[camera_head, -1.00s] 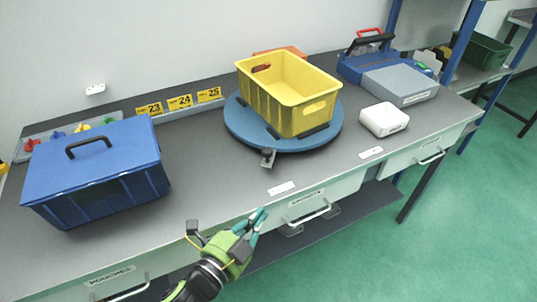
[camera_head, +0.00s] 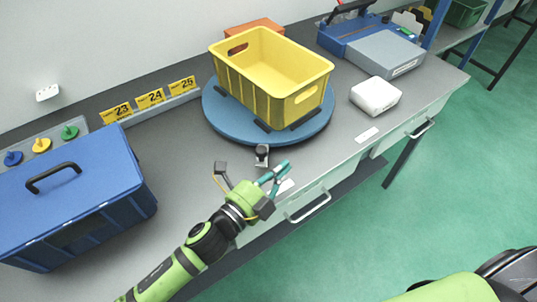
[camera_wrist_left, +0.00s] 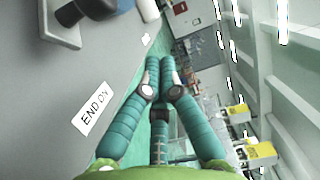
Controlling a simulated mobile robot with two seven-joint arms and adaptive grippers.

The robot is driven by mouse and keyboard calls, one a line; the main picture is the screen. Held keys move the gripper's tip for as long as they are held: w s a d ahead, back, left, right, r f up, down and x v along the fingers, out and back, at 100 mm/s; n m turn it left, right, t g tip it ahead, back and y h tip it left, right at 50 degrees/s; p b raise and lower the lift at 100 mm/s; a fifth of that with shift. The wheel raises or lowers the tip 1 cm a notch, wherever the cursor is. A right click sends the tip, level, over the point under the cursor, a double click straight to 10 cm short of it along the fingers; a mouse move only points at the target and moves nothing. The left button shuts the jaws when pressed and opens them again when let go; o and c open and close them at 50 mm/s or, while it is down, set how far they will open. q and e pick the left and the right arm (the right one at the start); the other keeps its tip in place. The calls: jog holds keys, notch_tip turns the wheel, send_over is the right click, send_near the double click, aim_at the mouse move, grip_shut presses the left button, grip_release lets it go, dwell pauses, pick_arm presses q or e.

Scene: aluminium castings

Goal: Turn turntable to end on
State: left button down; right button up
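The round blue turntable (camera_head: 214,112) lies on the grey bench, bearing a yellow crate (camera_head: 290,100) set at an angle between dark holders. A small knob-like handle (camera_head: 262,155) sticks out at its front rim. A white label (camera_head: 285,187) lies near the bench's front edge; in the left wrist view the label (camera_wrist_left: 92,108) reads "END ON". My left gripper (camera_head: 280,170) is just in front of the handle and apart from it, over the label area. Its teal fingers (camera_wrist_left: 160,62) meet at the tips, with nothing between them. My right gripper is out of view.
A blue lidded box (camera_head: 75,195) stands at left. Yellow number signs (camera_head: 150,98) line the back. A white block (camera_head: 376,96), another white label (camera_head: 367,135) and a blue-grey case (camera_head: 370,52) are at right. An orange box (camera_head: 254,28) is behind the crate.

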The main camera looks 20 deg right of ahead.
pick_arm(q)
jog(key=shift+x, duration=1.1)
jog(key=w+a, duration=0.1)
jog(key=w+a+p, duration=0.1)
jog(key=shift+a, duration=0.4)
jog(key=shift+w+a+f, duration=0.1)
jog(key=shift+w+a, duration=0.1)
jog(key=shift+a, duration=0.2)
jog(key=shift+d, duration=0.1)
jog(key=shift+m+g+h, duration=0.4)
jog(key=shift+g, duration=0.2)
jog(key=a, duration=0.2)
jog(key=w+a, duration=0.1)
jog(key=a, duration=0.1)
jog(key=shift+w+a+p, duration=0.15)
jog(key=shift+w+p, duration=0.05)
jog(key=shift+p, duration=0.15)
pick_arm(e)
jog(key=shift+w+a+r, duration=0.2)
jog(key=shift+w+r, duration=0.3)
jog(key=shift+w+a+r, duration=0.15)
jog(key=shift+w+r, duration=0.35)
pick_arm(q)
jog(key=shift+s, duration=0.1)
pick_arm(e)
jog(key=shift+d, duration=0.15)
